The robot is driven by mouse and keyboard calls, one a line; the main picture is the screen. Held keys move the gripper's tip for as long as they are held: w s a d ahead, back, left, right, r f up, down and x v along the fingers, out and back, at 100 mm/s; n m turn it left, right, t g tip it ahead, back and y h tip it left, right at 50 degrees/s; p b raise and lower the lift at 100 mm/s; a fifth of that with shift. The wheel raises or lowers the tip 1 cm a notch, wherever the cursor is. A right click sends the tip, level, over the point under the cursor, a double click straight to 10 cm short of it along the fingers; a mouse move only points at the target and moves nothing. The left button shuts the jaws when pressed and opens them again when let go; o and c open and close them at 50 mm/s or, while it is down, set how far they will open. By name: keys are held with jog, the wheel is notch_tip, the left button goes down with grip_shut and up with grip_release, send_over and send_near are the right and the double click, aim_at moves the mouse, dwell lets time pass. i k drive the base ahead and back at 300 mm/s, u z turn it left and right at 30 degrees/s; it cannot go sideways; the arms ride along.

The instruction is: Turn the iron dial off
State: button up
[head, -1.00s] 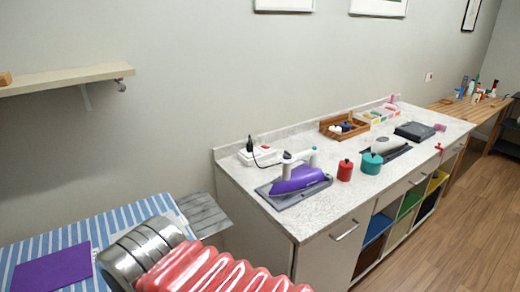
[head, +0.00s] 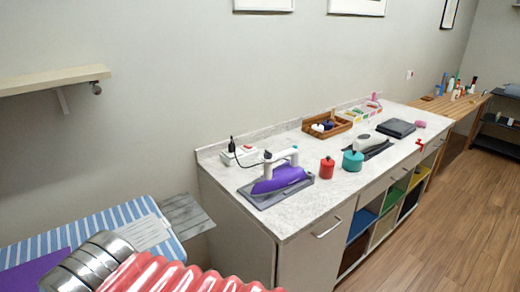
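A purple iron (head: 279,178) with a white handle rests on a grey pad (head: 264,197) near the left end of the speckled white counter (head: 330,190). A small teal part (head: 295,149) shows at the top of its handle; I cannot make out the dial's setting. A dark cord runs from the iron towards a white box (head: 240,155) with a black plug in it. My arm, red ribbed with silver bands, shows at the bottom left, apart from the counter. My gripper is outside the view.
A red canister (head: 327,167) and a teal pot (head: 352,161) stand right of the iron. A wooden tray (head: 328,126) and a dark folded item (head: 396,128) lie farther along. A striped ironing board (head: 110,225) is at left. Wooden floor (head: 440,235) is open at right.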

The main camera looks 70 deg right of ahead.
aim_at(268, 155)
jog(key=u, duration=0.05)
jog(key=k, duration=1)
jog(key=z, duration=0.55)
jog(key=i, duration=1)
jog(key=z, duration=0.1)
